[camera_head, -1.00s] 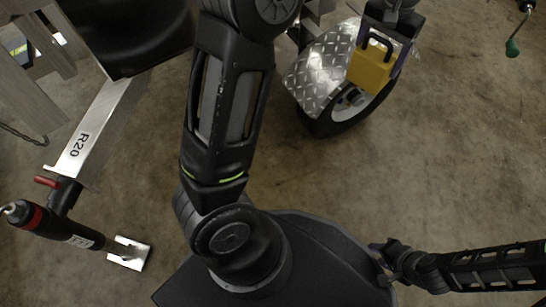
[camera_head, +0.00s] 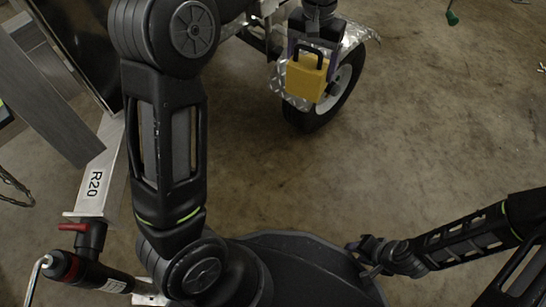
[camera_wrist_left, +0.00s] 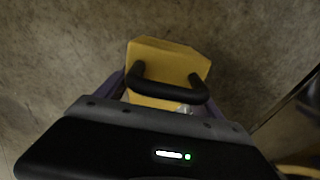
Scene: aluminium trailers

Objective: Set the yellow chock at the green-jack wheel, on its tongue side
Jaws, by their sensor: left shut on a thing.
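My left gripper (camera_head: 308,56) is shut on the yellow chock (camera_head: 307,80), with its black handle up between the fingers. In the head view the chock hangs in front of a silver chequer-plate fender and overlaps the left part of a wheel (camera_head: 343,80) with a black tyre and pale rim. Whether it touches the wheel I cannot tell. The left wrist view also shows the chock (camera_wrist_left: 165,58) over bare floor. A green handle (camera_head: 452,17) shows at the top right; its jack is out of view. My right gripper (camera_head: 366,257) is empty and looks open, low on the right.
A trailer beam marked R20 (camera_head: 95,185) runs down the left side, with a red-handled jack (camera_head: 85,265) at its end. My left arm hides part of that side. The concrete floor right of the wheel is clear.

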